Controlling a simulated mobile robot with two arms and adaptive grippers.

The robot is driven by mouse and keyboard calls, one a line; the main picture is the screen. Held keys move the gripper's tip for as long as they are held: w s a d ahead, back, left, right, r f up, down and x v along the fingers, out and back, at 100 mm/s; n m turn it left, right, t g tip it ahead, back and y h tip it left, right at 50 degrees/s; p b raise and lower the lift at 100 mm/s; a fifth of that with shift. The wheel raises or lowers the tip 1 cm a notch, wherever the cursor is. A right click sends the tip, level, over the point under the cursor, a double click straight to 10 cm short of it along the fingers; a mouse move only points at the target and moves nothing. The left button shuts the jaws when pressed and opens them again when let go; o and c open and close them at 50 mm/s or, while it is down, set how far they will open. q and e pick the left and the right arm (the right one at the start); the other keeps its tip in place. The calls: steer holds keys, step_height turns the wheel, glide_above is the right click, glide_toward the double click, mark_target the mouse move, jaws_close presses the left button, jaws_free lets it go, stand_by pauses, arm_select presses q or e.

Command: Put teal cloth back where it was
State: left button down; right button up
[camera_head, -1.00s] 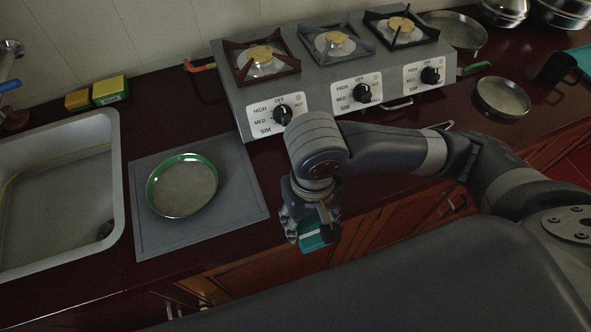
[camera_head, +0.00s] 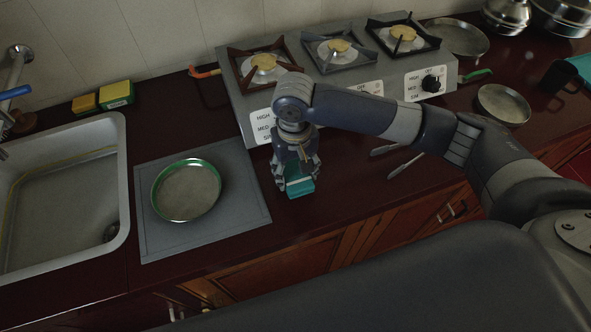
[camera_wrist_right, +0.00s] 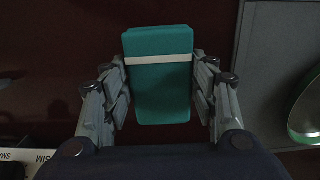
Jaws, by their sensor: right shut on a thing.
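The teal cloth (camera_head: 299,186) is a folded teal block with a pale band across it. It is held in my right gripper (camera_head: 296,172), which points down over the dark red counter between the grey mat and the stove. In the right wrist view the teal cloth (camera_wrist_right: 160,88) lies between the two fingers of my right gripper (camera_wrist_right: 158,88), with the dark counter behind it. I cannot tell whether the cloth touches the counter. My left gripper is not in view.
A grey mat (camera_head: 150,238) with a green-rimmed plate (camera_head: 186,190) lies left of the gripper, beside the sink (camera_head: 122,200). The stove (camera_head: 235,85) stands behind. Cutlery (camera_head: 404,165) lies to the right. The counter front (camera_head: 300,222) is bare.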

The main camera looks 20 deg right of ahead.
mark_target(295, 173)
steer(key=shift+f, duration=0.35)
steer(key=o, duration=0.9)
steer(key=shift+f, duration=0.1)
steer(key=shift+o, duration=0.2)
step_height(295, 173, up, 12)
steer(key=shift+b, duration=0.45)
steer(key=shift+a, duration=0.1)
